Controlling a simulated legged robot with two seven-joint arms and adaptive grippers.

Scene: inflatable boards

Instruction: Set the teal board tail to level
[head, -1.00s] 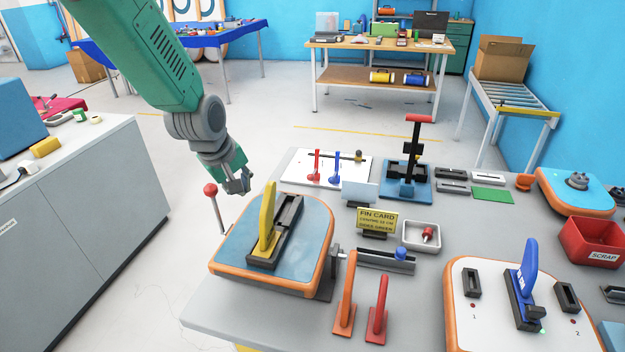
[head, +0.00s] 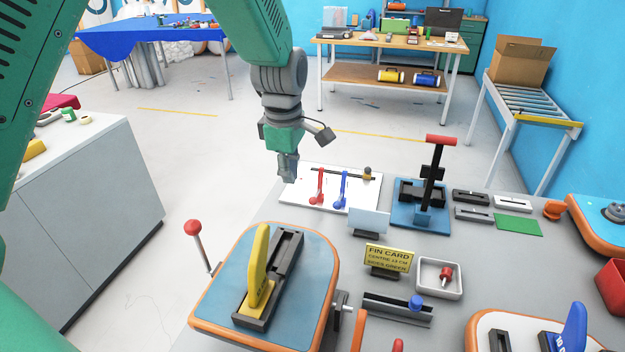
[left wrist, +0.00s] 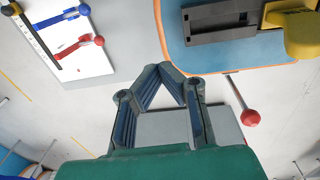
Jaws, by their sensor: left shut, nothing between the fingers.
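The teal board (head: 301,277) with an orange rim lies at the near left of the grey table, with a yellow fin (head: 260,262) standing in a dark slotted box on it. A lever with a red ball knob (head: 193,227) rises at its left side, leaning left. In the left wrist view the board (left wrist: 185,55) is at the upper right and the red knob (left wrist: 250,118) at the right. My left gripper (head: 288,172) is shut and empty, beyond the board and clear of the lever. Whether the board's tail is level I cannot tell. My right gripper is out of view.
A fin card sign (head: 388,258), a small tray (head: 457,289) and a blue stand (head: 407,215) with a red-topped post are right of the board.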

